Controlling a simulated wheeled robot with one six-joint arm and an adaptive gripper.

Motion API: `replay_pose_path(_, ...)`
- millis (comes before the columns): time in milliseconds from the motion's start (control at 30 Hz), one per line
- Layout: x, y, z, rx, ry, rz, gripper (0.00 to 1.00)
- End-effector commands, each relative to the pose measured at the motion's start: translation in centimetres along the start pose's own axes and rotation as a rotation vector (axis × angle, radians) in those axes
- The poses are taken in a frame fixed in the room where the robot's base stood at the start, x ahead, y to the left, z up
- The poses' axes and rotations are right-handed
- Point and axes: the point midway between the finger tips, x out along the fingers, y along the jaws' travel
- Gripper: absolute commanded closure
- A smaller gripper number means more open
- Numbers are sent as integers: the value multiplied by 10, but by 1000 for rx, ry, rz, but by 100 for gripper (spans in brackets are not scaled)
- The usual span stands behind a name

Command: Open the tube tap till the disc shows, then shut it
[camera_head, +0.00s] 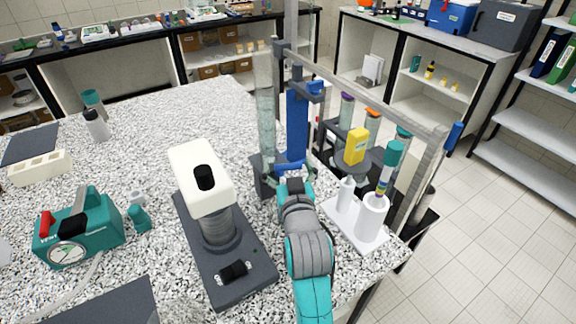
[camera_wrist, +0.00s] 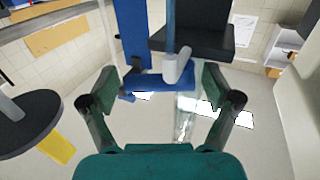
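A clear upright glass tube (camera_head: 266,112) stands in a dark clamp near the bench's right edge, beside a blue upright part (camera_head: 297,118). A blue bar (camera_wrist: 150,82) with a pale grey stub (camera_wrist: 178,66) lies between my fingers in the wrist view; which part is the tap, I cannot tell. My gripper (camera_wrist: 162,88) is open, with its two fingers apart on either side of the bar and no clear contact. In the head view my gripper (camera_head: 289,180) is at the tube's lower part, its fingertips partly hidden. I cannot make out a disc in the tube.
A white-topped device (camera_head: 205,170) on a dark base stands close left of my arm. A white stand with bottles (camera_head: 370,215) and a yellow block (camera_head: 356,146) are close on the right. A grey frame bar (camera_head: 370,88) crosses above.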

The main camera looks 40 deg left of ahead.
Motion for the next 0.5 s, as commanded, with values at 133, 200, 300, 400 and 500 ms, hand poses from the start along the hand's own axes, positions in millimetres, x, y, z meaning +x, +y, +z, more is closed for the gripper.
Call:
replay_pose_path(133, 0, 0, -1, 0, 1, 0, 12)
replay_pose_path(200, 0, 0, -1, 0, 1, 0, 12)
replay_pose_path(300, -5, 0, 0, 0, 1, 0, 12)
replay_pose_path(400, -16, 0, 0, 0, 1, 0, 12)
replay_pose_path(500, -34, 0, 0, 0, 0, 0, 12)
